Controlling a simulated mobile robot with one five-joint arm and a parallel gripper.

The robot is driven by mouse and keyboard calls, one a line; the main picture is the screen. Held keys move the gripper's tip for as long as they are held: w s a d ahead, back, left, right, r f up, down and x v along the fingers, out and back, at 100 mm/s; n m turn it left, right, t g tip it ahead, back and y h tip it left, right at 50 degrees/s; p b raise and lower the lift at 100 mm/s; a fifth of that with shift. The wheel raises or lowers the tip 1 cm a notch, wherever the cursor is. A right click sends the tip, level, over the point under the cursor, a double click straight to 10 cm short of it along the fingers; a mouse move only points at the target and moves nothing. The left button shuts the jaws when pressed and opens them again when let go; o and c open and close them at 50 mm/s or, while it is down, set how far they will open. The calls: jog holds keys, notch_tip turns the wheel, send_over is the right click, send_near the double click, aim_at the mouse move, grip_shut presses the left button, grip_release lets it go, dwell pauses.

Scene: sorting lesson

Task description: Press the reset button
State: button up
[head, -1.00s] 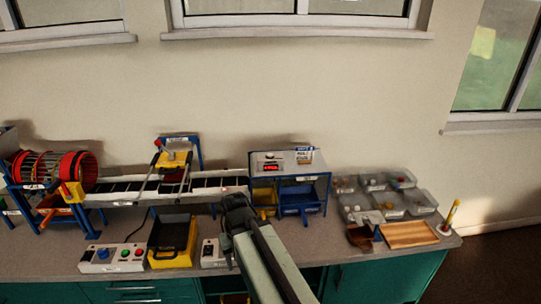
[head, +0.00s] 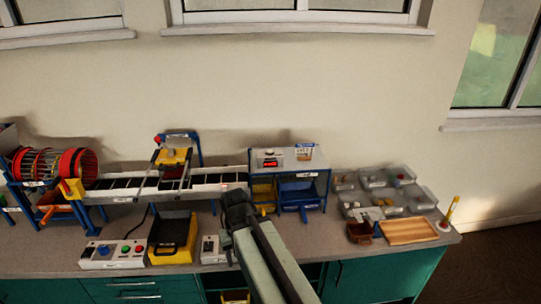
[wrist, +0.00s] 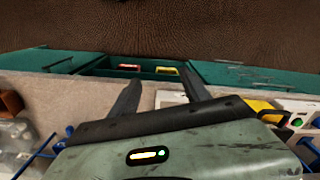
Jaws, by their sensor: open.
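No button label is readable as reset. A white control box (head: 113,255) with blue, green and red buttons stands at the front left of the counter. A small white box (head: 212,250) stands right of the yellow tray, close to my gripper (head: 236,203). In the wrist view my gripper (wrist: 160,78) has its two fingers apart, with nothing between them. A white panel (wrist: 172,98), probably the small box, lies beside and partly behind one finger. A green button (wrist: 298,122) shows at the right edge there. My gripper body hides part of the counter.
A conveyor (head: 125,190) runs along the back, with a red drum (head: 78,165) at its left end. A machine with a red display (head: 285,158) stands at its right end. A yellow tray (head: 187,250), clear bins (head: 420,205) and a wooden tray (head: 408,231) sit on the counter.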

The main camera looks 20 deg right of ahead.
dwell(0.4)
grip_shut()
dwell(1.5)
